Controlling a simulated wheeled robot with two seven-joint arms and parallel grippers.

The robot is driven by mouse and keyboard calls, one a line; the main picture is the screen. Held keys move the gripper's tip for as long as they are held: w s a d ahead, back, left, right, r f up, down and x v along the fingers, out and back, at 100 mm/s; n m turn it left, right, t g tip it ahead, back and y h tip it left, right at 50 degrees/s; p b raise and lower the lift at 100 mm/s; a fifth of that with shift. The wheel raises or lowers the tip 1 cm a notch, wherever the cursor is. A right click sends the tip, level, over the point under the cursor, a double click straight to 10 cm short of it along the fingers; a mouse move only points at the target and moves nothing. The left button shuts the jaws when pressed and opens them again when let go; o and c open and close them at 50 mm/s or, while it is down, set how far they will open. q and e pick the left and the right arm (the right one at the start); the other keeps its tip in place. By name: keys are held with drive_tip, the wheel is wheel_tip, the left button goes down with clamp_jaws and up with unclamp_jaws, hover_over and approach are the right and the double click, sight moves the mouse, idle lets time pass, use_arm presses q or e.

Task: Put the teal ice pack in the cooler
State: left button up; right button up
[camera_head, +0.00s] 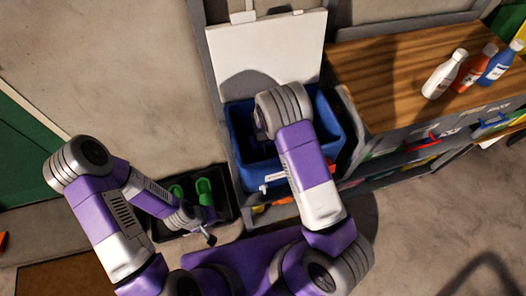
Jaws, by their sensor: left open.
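The cooler (336,127) is a blue box with its white lid (268,50) raised against the wall behind it. My right arm reaches over the cooler, and its forearm covers much of the opening. My right gripper is hidden behind that arm, so I cannot see its fingers or anything it may hold. I do not see the teal ice pack; the inside of the cooler is dark and mostly covered. My left gripper (209,238) is open and low at the left, in front of the black tray and apart from the cooler.
A black tray (160,231) with green footwear (205,191) is on the floor left of the cooler. A wooden worktop (385,60) at the right bears a white bottle (443,76), a red bottle (472,72) and a blue bottle (499,66). Floor at the lower right is clear.

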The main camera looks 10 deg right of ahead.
drive_tip(key=o, duration=0.3)
drive_tip(key=shift+o, duration=0.2)
wheel_tip(320, 180, up, 13)
drive_tip(key=p, duration=0.4)
drive_tip(key=shift+f, duration=0.1)
